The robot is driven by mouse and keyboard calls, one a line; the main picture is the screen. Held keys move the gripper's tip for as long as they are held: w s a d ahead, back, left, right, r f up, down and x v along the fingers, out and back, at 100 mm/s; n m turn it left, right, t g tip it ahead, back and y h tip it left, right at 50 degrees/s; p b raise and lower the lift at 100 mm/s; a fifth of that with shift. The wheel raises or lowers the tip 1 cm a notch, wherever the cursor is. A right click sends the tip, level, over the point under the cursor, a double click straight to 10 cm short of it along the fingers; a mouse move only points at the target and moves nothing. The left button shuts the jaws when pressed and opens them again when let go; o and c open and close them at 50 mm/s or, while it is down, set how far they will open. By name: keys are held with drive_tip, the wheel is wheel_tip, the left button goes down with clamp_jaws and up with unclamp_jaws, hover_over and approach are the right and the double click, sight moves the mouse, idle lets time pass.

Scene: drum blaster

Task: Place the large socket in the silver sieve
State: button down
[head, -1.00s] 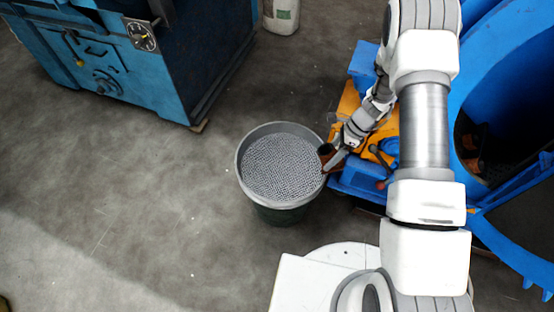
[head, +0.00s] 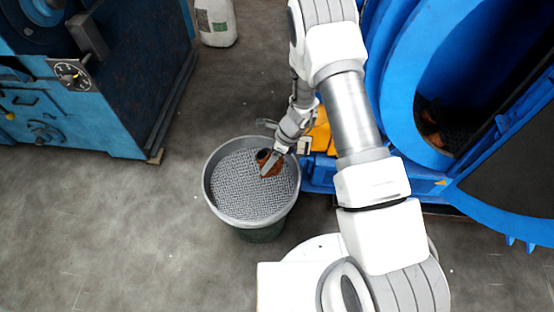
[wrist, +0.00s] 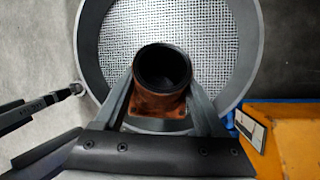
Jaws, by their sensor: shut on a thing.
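The large socket is a rusty brown piece with a dark round opening (wrist: 160,90); it also shows in the head view (head: 271,168). My gripper (head: 268,163) is shut on it, with one finger on each side in the wrist view (wrist: 160,104). The silver sieve (head: 232,188) is a round grey mesh inside the rim of a dark bucket-like container. The socket is over the right part of the mesh in the head view. I cannot tell whether it touches the mesh. In the wrist view the sieve (wrist: 205,45) lies behind the socket.
A large blue machine (head: 400,90) with a round opening stands to the right, with an orange-yellow part (head: 320,138) close to the sieve. Another blue machine (head: 110,80) stands at upper left, and a white container (head: 216,22) at the top. The floor left of the sieve is clear.

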drive_tip(key=shift+a+r+b+x, duration=0.15)
drive_tip(key=shift+a+b+x, duration=0.35)
drive_tip(key=shift+x, duration=1.1)
drive_tip(key=shift+a+r+b+x, duration=0.2)
drive_tip(key=shift+b+x, duration=0.45)
drive_tip(key=shift+x, duration=0.9)
drive_tip(key=shift+a+r+b+x, duration=0.15)
drive_tip(key=shift+a+b+x, duration=0.35)
drive_tip(key=shift+x, duration=1.1)
drive_tip(key=shift+w+d+r, duration=0.1)
drive_tip(key=shift+w+d, duration=0.05)
unclamp_jaws()
drive_tip(key=shift+f, duration=0.2)
drive_tip(key=shift+r, duration=0.1)
